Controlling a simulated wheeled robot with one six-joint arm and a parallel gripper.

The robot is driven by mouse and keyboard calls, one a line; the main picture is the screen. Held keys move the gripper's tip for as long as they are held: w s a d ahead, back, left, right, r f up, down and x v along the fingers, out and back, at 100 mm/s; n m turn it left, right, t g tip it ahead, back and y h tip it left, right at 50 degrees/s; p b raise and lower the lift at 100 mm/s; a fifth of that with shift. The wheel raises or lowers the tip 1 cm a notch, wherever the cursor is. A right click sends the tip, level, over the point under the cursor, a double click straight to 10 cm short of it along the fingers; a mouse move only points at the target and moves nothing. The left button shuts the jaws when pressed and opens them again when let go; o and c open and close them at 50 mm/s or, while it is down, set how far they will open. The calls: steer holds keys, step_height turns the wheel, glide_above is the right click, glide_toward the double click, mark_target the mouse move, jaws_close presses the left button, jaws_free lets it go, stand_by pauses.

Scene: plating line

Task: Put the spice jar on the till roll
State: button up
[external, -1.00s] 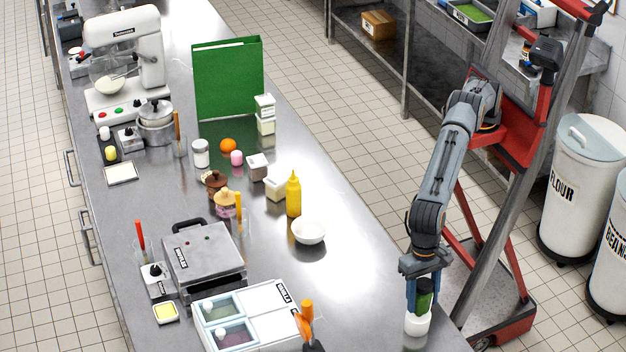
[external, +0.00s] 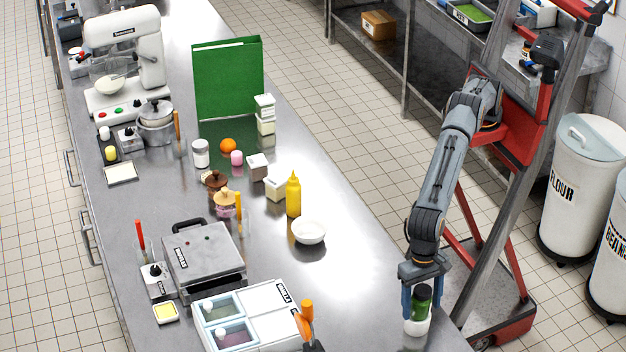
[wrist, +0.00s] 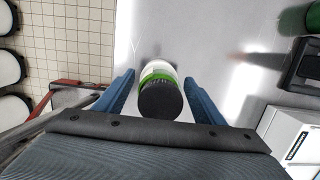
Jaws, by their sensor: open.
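The spice jar (external: 421,300), green with a dark lid, stands upright on the white till roll (external: 416,327) near the right edge of the counter. In the wrist view I look down on the jar's black lid (wrist: 160,100) and green side, with the white roll (wrist: 156,69) showing just beyond. My gripper (external: 420,304) is open around the jar, with one blue finger on each side. In the wrist view (wrist: 159,77) there are gaps between both fingers and the jar.
A white bowl (external: 308,231) and a yellow squeeze bottle (external: 293,194) stand farther back on the counter. A white topping station (external: 268,310) with orange-handled tools is to the left. The counter between bowl and jar is clear.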

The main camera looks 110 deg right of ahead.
steer(key=r+b, duration=0.1)
steer(key=r, duration=0.3)
steer(key=d+r+b, duration=0.1)
steer(key=r, duration=0.3)
steer(key=r+b, duration=0.1)
steer(key=r, duration=0.3)
steer(key=shift+d+b, duration=0.35)
steer(key=shift+d, duration=0.05)
